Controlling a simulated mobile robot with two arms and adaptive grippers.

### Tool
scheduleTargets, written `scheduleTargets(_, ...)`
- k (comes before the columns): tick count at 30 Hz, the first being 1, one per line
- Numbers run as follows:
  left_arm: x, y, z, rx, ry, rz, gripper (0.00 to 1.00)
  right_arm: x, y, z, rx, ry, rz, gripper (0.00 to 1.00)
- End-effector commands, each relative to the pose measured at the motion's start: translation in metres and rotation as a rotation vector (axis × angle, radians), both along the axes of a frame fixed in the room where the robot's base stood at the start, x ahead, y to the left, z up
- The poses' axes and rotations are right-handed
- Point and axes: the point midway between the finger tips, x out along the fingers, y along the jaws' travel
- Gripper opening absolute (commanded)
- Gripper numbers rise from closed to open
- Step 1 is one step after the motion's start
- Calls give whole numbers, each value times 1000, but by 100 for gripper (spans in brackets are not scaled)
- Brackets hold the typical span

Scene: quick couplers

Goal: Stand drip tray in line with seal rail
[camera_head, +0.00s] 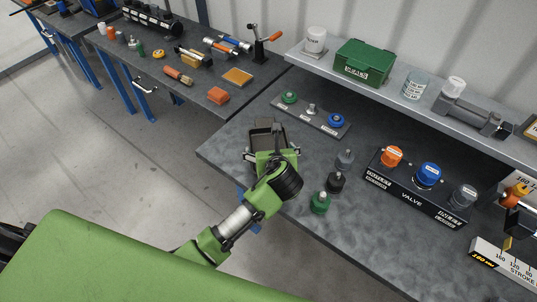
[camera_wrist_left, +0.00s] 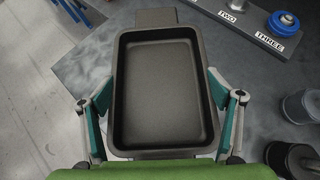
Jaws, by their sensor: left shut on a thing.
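The drip tray (camera_head: 266,136) is a dark grey, open, empty rectangular pan with a tab on its far end. My left gripper (camera_head: 271,153) is shut on it near the table's left edge. In the left wrist view, the tray (camera_wrist_left: 163,95) fills the middle, with the fingers of the gripper (camera_wrist_left: 160,108) against both long sides. I cannot tell whether its underside touches the table. The seal rail (camera_head: 308,118), seemingly the dark numbered plate with green, grey and blue pieces, lies just right of and beyond the tray. Its TWO and THREE end (camera_wrist_left: 252,32) shows in the wrist view.
Grey, black and green couplers (camera_head: 320,203) stand right of my left gripper. A valve block (camera_head: 412,198) stands farther right. A raised shelf (camera_head: 393,86) runs along the back. A second bench (camera_head: 205,88) with tools is at the left. The table's front middle is clear.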

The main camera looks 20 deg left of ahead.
Motion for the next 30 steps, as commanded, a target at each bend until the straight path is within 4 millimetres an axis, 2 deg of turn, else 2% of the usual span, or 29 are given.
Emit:
scheduleTargets(4,7,8,-11,2,0,1,54,0,7,2,8,0,-1,40)
scheduleTargets(10,6,7,-37,-1,1,-1,54,0,8,8,9,0,1,40)
scheduleTargets(22,6,7,-43,0,-1,-2,54,0,0,7,0,0,3,40)
scheduleTargets(23,6,7,-44,0,0,-1,88,0,-1,7,0,0,4,40)
scheduleTargets(24,6,7,-44,-1,0,-1,98,0,-1,7,-1,0,4,40)
scheduleTargets(30,6,7,-43,-1,1,-1,100,0,-1,7,-1,0,3,40)
